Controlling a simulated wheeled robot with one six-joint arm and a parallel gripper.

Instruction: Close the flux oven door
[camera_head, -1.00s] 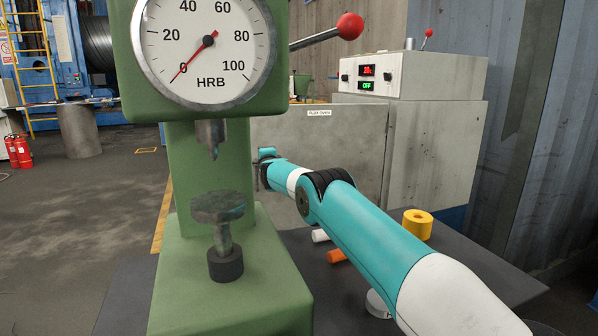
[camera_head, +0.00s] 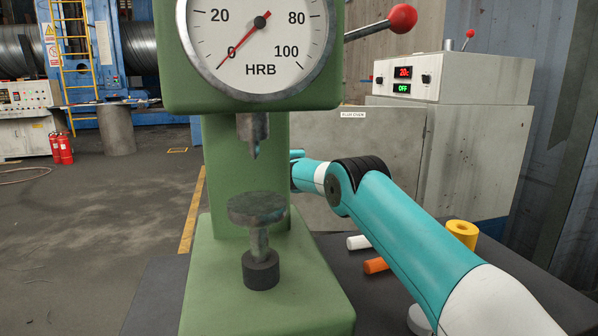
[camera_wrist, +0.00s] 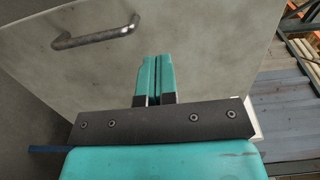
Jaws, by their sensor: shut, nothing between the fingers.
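The flux oven (camera_head: 480,150) is a pale grey cabinet at the right of the head view. Its grey door panel (camera_head: 390,150), with a small label at the top, stands left of the cabinet and looks swung open; the angle is hard to judge. In the wrist view the door (camera_wrist: 215,45) fills most of the picture, with a bar handle (camera_wrist: 97,37) at upper left. My gripper (camera_wrist: 155,58) is shut and empty, its fingertips pointing at the door, right of the handle. I cannot tell whether they touch it. In the head view the green tester hides my gripper.
A green hardness tester (camera_head: 245,175) stands close in front. Open floor (camera_head: 100,220) is at left.

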